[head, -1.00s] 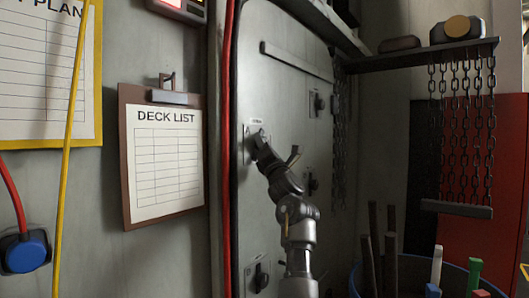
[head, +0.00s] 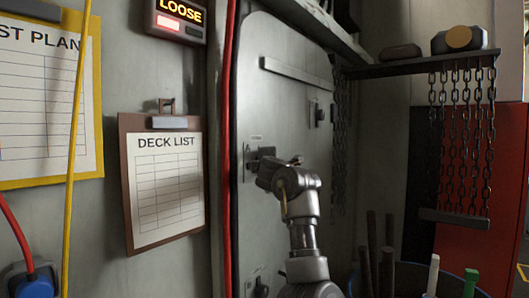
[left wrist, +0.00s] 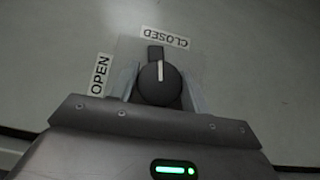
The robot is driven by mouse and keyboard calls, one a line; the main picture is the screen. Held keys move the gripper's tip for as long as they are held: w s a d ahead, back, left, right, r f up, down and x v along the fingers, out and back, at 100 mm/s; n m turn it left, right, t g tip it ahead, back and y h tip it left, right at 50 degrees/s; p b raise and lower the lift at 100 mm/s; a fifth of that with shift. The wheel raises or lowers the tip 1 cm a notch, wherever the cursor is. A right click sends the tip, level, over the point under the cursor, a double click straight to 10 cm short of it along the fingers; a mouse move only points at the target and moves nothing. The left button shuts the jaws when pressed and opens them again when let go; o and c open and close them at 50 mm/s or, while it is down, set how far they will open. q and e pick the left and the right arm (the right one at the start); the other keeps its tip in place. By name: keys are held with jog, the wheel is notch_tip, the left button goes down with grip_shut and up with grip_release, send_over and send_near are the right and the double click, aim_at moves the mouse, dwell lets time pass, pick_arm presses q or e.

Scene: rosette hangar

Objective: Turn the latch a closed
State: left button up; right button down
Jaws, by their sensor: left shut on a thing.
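The latch (left wrist: 160,84) is a dark round knob with a white line and a small dark block just above it in the left wrist view. The white line points up, toward the left part of the CLOSED label (left wrist: 165,37). The OPEN label (left wrist: 100,74) is to its left. My left gripper (left wrist: 160,92) has a finger on each side of the knob and is shut on it. In the head view my left gripper (head: 266,165) is at the left edge of the grey door (head: 285,100), largely hiding this latch. My right gripper is not in view.
Another latch (head: 318,113) is at the door's upper right, and one (head: 259,284) at lower left. A display (head: 180,14) reads LOOSE beside a red light. A red cable (head: 228,120) runs along the door's left side. Chains (head: 460,130) hang below a shelf at right.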

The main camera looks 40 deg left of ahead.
pick_arm(q)
jog(key=shift+r+m+g+h+p, duration=0.35)
jog(key=shift+m+p, duration=0.35)
jog(key=shift+p, duration=0.45)
jog(key=shift+f+g+p, duration=0.25)
jog(key=shift+g+p, duration=0.1)
jog(key=shift+p, duration=0.2)
jog(key=shift+m+h, duration=0.25)
jog(key=shift+m, duration=0.05)
jog(key=o, duration=1)
jog(key=shift+f, duration=0.1)
jog(key=b+v, duration=0.5)
jog(key=v, duration=0.5)
jog(key=shift+s+d+b, duration=0.2)
jog(key=shift+d+b, duration=0.05)
jog(key=shift+b, duration=0.15)
